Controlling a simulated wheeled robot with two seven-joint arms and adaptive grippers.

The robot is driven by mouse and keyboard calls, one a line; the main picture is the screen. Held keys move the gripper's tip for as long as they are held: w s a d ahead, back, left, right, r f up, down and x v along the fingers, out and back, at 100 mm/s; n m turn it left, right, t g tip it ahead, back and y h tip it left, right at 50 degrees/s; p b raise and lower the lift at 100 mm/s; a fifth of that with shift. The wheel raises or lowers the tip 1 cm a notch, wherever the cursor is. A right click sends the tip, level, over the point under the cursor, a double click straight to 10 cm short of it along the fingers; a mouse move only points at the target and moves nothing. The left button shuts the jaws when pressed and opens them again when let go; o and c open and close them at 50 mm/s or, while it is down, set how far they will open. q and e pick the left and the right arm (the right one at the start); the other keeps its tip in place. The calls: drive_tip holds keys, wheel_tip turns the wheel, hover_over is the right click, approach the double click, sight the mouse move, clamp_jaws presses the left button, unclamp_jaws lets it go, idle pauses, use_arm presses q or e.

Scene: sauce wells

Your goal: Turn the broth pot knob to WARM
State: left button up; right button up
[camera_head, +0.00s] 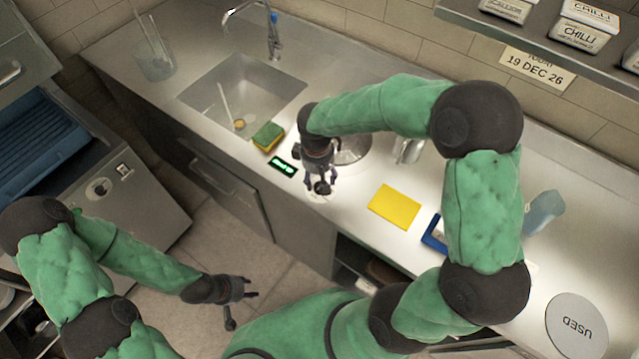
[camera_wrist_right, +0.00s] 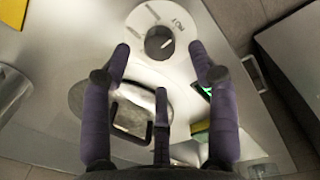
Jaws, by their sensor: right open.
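The broth pot knob is dark, with a pale pointer mark, on a white round dial plate in the right wrist view; the knob (camera_wrist_right: 159,43) sits ahead of my right gripper's fingertips (camera_wrist_right: 158,62). The dial plate (camera_wrist_right: 138,20) carries a small word at its upper right that I cannot read surely. The pot lid (camera_wrist_right: 85,97) with a black handle lies beneath the fingers. In the head view my right gripper (camera_head: 320,181) points down over the knob, open, with nothing held. My left gripper (camera_head: 250,289) hangs over the floor, open and empty.
A green display (camera_head: 283,167) and a sponge (camera_head: 268,136) lie left of the right gripper. The sink (camera_head: 290,92) is behind them. A yellow board (camera_head: 395,206) and a blue-edged item (camera_head: 433,234) are to the right. A USED disc (camera_head: 577,325) is at far right.

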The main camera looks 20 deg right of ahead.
drive_tip(key=shift+d+f+b, duration=0.1)
drive_tip(key=shift+f+b, duration=0.25)
drive_tip(key=shift+f, duration=1.85)
drive_tip(key=c, duration=1.1)
